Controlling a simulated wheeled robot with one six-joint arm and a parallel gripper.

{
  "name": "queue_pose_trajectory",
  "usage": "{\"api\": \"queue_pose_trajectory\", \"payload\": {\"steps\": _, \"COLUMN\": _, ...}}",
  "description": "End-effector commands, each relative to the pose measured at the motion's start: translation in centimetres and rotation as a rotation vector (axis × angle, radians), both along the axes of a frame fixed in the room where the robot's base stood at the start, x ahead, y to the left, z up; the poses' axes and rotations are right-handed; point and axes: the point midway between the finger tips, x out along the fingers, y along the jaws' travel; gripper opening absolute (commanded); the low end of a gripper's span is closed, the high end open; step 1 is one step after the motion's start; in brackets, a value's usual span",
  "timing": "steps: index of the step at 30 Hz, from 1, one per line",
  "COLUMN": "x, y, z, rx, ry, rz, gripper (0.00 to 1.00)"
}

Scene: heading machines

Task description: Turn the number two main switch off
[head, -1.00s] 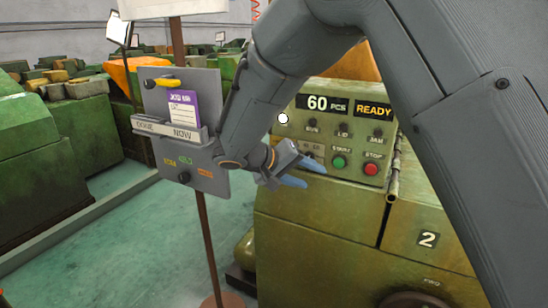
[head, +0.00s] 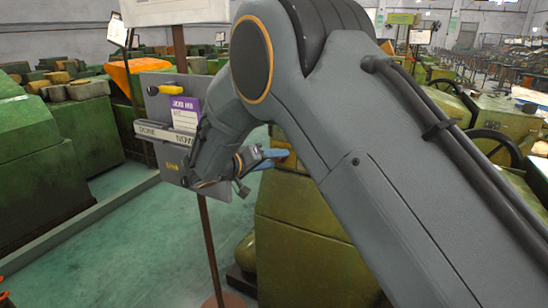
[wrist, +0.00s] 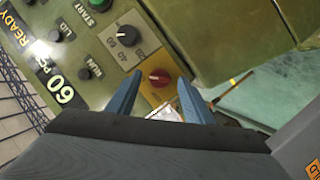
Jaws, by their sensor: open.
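In the wrist view a red rotary knob (wrist: 159,77) sits on a yellow plate at the panel's edge, taken as the main switch. My gripper (wrist: 160,84) is open, its two blue fingers pointing at the panel on either side of the knob. Whether they touch it I cannot tell. In the head view my gripper (head: 275,158) is beside the green machine (head: 310,235). My arm hides the panel and the machine's number plate there.
The green panel (wrist: 85,55) also carries a dark dial (wrist: 127,36), a green START button (wrist: 100,4) and small knobs. A grey board (head: 160,125) with a purple card (head: 185,113) stands on a post left of my gripper. Green floor is clear at lower left.

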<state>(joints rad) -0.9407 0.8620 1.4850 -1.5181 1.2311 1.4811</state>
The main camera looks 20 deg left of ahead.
Motion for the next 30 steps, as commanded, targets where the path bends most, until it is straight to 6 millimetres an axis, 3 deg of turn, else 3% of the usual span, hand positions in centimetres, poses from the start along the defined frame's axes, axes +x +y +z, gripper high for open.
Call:
{"api": "queue_pose_trajectory", "payload": {"steps": 9, "x": 0.31, "y": -0.15, "z": -0.15, "rx": 0.0, "ry": 0.001, "rz": 0.001, "gripper": 0.47}}
{"api": "queue_pose_trajectory", "payload": {"steps": 17, "x": 0.29, "y": -0.15, "z": -0.15, "rx": 0.0, "ry": 0.002, "rz": 0.0, "gripper": 0.06}}
{"api": "queue_pose_trajectory", "payload": {"steps": 30, "x": 0.34, "y": 0.01, "z": -0.53, "rx": -0.106, "ry": 0.014, "rz": 0.001, "gripper": 0.06}}
